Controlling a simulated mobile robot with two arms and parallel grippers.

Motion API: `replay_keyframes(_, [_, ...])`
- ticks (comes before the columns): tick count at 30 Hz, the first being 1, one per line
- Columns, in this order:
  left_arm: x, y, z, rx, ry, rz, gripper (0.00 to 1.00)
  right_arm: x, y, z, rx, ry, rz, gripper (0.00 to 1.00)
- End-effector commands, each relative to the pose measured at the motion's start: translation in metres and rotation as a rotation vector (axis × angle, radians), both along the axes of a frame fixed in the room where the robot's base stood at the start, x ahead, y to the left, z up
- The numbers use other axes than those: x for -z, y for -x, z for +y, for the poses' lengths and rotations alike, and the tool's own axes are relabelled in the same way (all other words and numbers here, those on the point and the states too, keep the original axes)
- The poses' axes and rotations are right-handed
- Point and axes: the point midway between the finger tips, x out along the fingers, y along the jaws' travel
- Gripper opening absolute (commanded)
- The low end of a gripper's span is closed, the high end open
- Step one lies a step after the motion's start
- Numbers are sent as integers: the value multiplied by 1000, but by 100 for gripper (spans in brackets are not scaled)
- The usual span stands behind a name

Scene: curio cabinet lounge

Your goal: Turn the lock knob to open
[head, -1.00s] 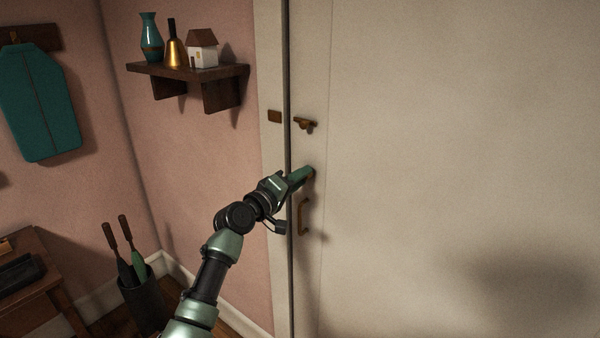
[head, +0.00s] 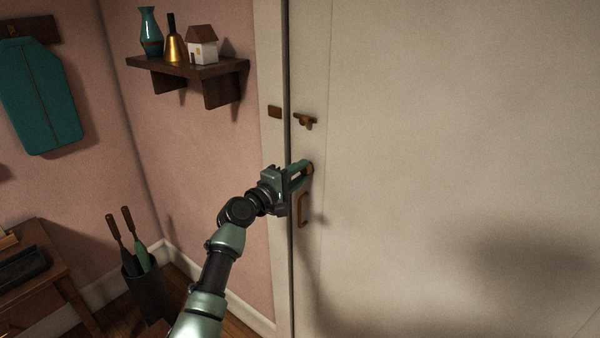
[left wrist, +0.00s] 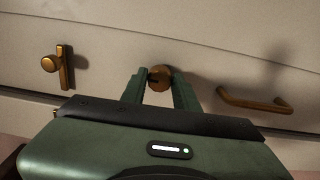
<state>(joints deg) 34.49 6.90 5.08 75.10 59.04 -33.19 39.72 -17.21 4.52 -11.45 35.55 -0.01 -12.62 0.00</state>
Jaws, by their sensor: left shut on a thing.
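The lock knob (head: 310,168) is a small brown, brass-like round piece on the pale door (head: 430,120), near its left edge. It also shows in the left wrist view (left wrist: 161,76), between the fingertips, partly covered by them. My left gripper (head: 304,171) reaches it from the lower left and is shut on it, one green finger on each side. The left gripper also shows in the left wrist view (left wrist: 159,82), rolled so that the door appears turned sideways. My right gripper is not in view.
A brass latch (head: 304,121) sits above the knob and a pull handle (head: 303,210) below it, both close to my gripper. A dark shelf (head: 190,72) with a vase, bell and small house hangs on the pink wall. An umbrella stand (head: 146,294) is on the floor.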

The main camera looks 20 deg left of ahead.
Motion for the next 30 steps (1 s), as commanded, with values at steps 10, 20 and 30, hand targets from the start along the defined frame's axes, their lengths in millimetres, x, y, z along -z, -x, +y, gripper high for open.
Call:
replay_keyframes(10, [1, 0, 0, 0, 0, 1, 46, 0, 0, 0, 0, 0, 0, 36])
replay_keyframes(20, [1, 0, 0, 0, -1, 1, 52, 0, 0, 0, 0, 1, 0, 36])
replay_keyframes(30, [3, 36, 13, 0, -3, 0, 52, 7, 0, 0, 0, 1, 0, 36])
